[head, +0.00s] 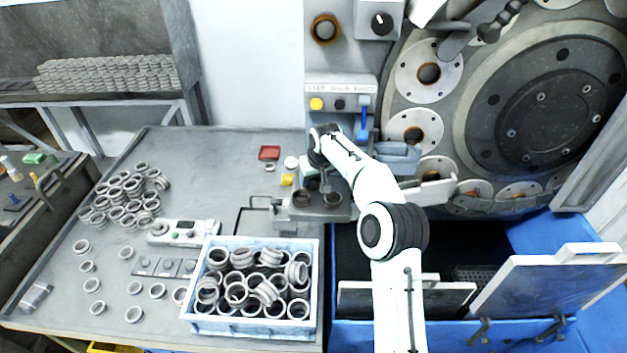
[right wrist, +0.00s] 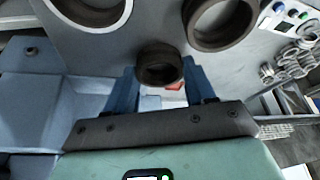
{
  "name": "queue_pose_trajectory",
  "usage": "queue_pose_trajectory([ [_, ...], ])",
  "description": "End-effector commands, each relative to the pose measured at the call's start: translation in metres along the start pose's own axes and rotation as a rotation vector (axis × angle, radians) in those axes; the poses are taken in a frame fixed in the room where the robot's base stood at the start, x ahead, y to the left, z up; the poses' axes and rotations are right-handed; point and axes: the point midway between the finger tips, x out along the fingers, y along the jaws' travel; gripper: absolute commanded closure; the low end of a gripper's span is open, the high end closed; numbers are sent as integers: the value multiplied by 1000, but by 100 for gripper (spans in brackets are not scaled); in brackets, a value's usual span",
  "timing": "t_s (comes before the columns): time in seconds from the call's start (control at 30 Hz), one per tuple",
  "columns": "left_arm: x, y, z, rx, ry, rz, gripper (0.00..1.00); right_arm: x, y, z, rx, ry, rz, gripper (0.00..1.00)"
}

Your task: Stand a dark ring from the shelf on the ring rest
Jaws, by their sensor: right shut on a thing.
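My right gripper (head: 322,178) reaches down over the fixture at the table's right edge. In the right wrist view its blue fingers (right wrist: 161,80) are shut on a small dark ring (right wrist: 161,66), whose round opening shows. I cannot tell which part of the fixture is the ring rest. A shelf (head: 60,99) at the back left bears rows of rings (head: 105,73). My left gripper is out of view.
A blue-white crate (head: 250,327) full of rings stands at the table's front. Loose rings (head: 125,200) lie on the left. A small control box (head: 183,232) lies mid-table. The grinder's large disc (head: 540,110) and blue bin (head: 570,235) are on the right.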

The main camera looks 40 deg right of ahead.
Motion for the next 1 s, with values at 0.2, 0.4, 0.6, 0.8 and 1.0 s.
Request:
queue_pose_trajectory([
  [0.2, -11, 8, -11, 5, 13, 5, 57, -33, 0, -16, 0, 9, -1, 80],
  [0.4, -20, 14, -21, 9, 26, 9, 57, -71, 0, -32, 1, 9, 0, 80],
  [0.6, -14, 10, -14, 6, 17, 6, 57, -88, -1, -33, -1, 2, 1, 80],
  [0.8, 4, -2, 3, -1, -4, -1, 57, -96, -7, -17, -1, -3, 2, 80],
  [1.0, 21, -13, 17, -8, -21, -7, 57, -102, -15, -1, -1, -1, 2, 80],
])
